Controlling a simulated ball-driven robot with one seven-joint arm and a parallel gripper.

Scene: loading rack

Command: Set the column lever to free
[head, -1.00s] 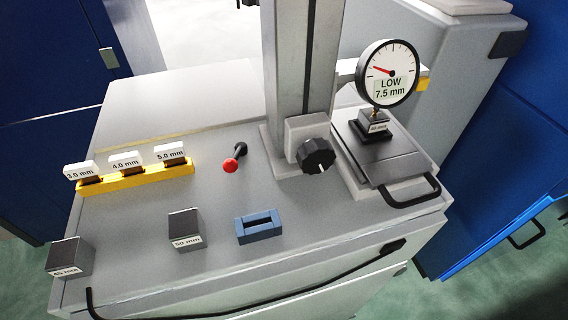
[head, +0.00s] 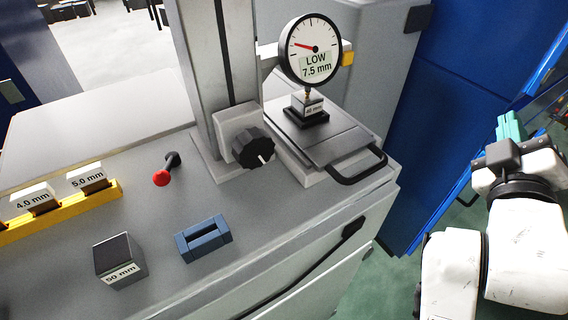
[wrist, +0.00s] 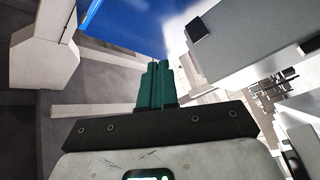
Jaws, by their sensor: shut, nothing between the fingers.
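The column lever (head: 167,168) is a short black stem with a red ball end, on the grey bench top left of the column's foot. Its ball points toward the front left; no lever label is readable. The grey column (head: 222,75) stands upright behind it, with a black knob (head: 253,149) at its base. My gripper (head: 511,125), with green fingers, is at the right, beyond the bench and well apart from the lever. Its fingers also show in the wrist view (wrist: 156,84), close together and empty.
A round dial (head: 314,50) reads LOW 7.5 mm above a sliding plate with a black handle (head: 358,168). A 50 mm block (head: 119,260), a blue slotted block (head: 203,239) and a yellow rack (head: 66,209) with labelled pieces lie on the bench. Blue cabinets (head: 455,70) stand behind.

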